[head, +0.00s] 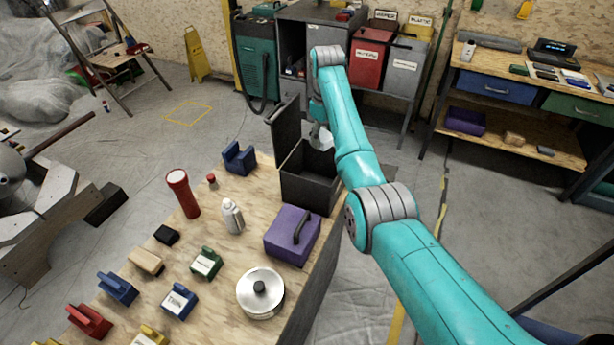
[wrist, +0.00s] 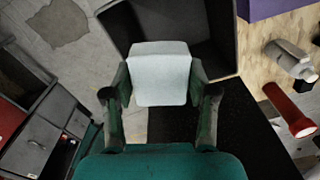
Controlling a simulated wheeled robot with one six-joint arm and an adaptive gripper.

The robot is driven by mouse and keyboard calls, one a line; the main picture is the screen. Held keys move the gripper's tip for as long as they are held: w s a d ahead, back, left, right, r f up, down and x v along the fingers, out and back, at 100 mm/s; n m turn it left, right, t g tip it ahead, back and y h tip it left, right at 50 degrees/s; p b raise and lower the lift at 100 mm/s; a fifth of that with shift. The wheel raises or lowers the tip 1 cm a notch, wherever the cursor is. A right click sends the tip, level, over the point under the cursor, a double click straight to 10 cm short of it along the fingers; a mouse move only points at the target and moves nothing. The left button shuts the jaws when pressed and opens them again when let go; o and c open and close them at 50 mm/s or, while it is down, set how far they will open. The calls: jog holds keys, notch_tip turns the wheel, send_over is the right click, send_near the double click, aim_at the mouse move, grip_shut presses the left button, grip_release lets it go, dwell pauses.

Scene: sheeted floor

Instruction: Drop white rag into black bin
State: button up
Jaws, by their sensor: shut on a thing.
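The white rag (wrist: 159,72) looks like a pale folded block in the wrist view. My gripper (wrist: 160,92) is shut on it, one finger on each side. In the head view my gripper (head: 319,128) hangs at the black bin, with a bit of the pale rag (head: 321,140) showing below it. The black bin (head: 306,192) stands at the bench's far right corner, its lid (head: 286,128) raised. In the wrist view the rag overlaps the edge of the open bin (wrist: 213,50); its height above the rim is hard to judge.
A purple box (head: 291,236) with a dark handle sits right in front of the bin.

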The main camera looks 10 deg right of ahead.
jog(key=shift+a+f, duration=0.35)
jog(key=shift+f, duration=0.1)
jog(key=shift+a+f, duration=0.1)
jog(key=shift+f, duration=2.55)
jog(key=o, duration=1.2)
jog(key=shift+w+r, duration=0.1)
jog(key=shift+r, duration=0.05)
notch_tip(320, 180, up, 12)
jog(key=shift+f, duration=0.1)
